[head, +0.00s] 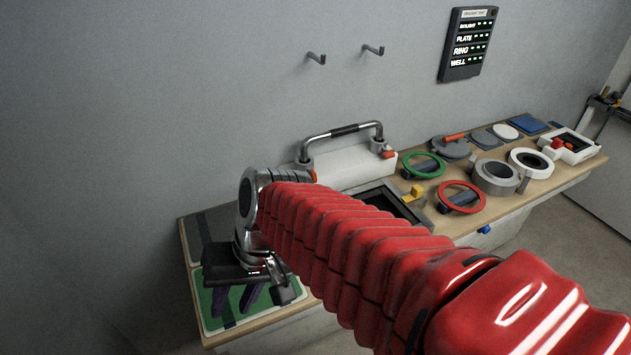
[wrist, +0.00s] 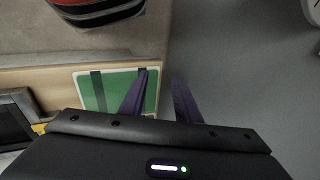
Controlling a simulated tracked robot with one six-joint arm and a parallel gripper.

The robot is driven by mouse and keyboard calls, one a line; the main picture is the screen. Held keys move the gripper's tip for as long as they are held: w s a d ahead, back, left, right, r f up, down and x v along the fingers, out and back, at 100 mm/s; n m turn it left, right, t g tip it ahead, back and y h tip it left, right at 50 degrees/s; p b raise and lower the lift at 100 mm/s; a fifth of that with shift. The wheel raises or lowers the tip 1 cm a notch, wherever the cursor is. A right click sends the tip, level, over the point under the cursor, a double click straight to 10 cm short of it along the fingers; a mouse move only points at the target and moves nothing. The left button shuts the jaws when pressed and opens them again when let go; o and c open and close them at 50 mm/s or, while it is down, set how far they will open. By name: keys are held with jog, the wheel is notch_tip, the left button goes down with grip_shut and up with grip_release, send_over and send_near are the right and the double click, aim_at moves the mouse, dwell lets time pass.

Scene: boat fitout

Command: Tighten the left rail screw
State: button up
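A curved metal rail (head: 321,135) with a dark grip stands on a white block (head: 345,170) at the back of the bench. A small red piece (head: 314,176) shows near its left foot, partly behind my arm. Another red piece (head: 389,154) is at its right foot. I cannot make out a screw head on either. My gripper (head: 232,306) is left of and in front of the rail, pointing down over a green mat (head: 208,318). In the wrist view its purple fingers (wrist: 160,78) are apart with nothing between them.
The bench right of my arm holds a green ring (head: 424,157), a red ring (head: 482,199), a grey cylinder (head: 496,171) and a white box (head: 588,150). Two hooks (head: 374,50) and a status panel (head: 468,44) are on the wall. Floor shows beyond the mat's edge.

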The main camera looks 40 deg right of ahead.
jog(key=w+a+f+m+t+y, duration=0.1)
jog(key=w+f+m+t+y, duration=0.1)
jog(key=w+m+y, duration=0.6)
jog(key=w+d+m+t+h, duration=0.1)
jog(key=w+d+m+t, duration=0.25)
jog(key=d+m, duration=0.2)
jog(key=w+d+f+m+t+h, duration=0.1)
jog(key=w+d+m+t+h, duration=0.1)
jog(key=d+m+t, duration=0.3)
jog(key=w+d+m+t+h, duration=0.1)
jog(key=w+d+m+t, duration=0.2)
jog(key=d, duration=0.4)
jog(key=s+d+f+m+h, duration=0.2)
jog(key=d+m+h, duration=0.2)
jog(key=d, duration=0.2)
jog(key=s+d+f+m+h, duration=0.2)
jog(key=d+f+m+h, duration=0.1)
jog(key=d, duration=0.4)
jog(key=s+d+f+m+t+h, duration=0.1)
jog(key=s+d+f+m+h, duration=0.1)
jog(key=d+m+h, duration=0.3)
jog(key=shift+s+d+f+h, duration=0.1)
jog(key=shift+d+f+h, duration=0.1)
jog(key=shift+d, duration=0.3)
jog(key=shift+s+d+f+h, duration=0.1)
jog(key=shift+d+h, duration=0.1)
jog(key=shift+d, duration=0.3)
jog(key=shift+w, duration=0.2)
